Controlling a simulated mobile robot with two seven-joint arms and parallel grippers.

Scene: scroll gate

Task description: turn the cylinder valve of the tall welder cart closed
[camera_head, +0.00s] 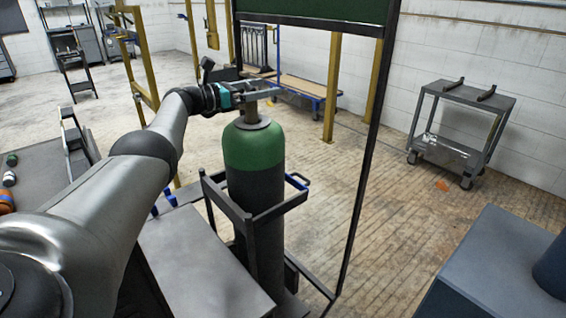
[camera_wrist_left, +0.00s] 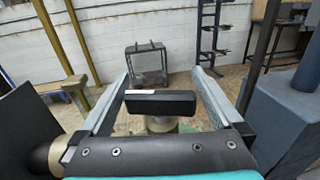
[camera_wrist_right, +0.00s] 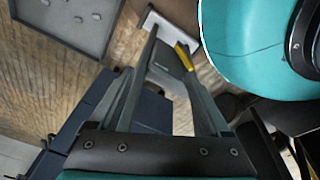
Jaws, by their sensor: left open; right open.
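The tall welder cart (camera_head: 246,222) holds a cylinder (camera_head: 255,150) with a green shoulder and dark body, upright, with a pale neck on top. My left gripper (camera_head: 262,90) is at the top of the cylinder. In the left wrist view, a black valve handle (camera_wrist_left: 160,103) with a white mark lies between the two open fingers (camera_wrist_left: 160,75), with a gap on each side. The green cylinder top shows just under it. In the head view the gripper mostly hides the handle. My right gripper (camera_wrist_right: 168,42) shows only in the right wrist view, open and away from the cylinder.
A dark-framed panel (camera_head: 370,130) stands just right of the cylinder. A grey trolley (camera_head: 465,100) stands at the right by the wall. A blue-grey box (camera_head: 490,265) fills the lower right. The wooden floor between is mostly clear.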

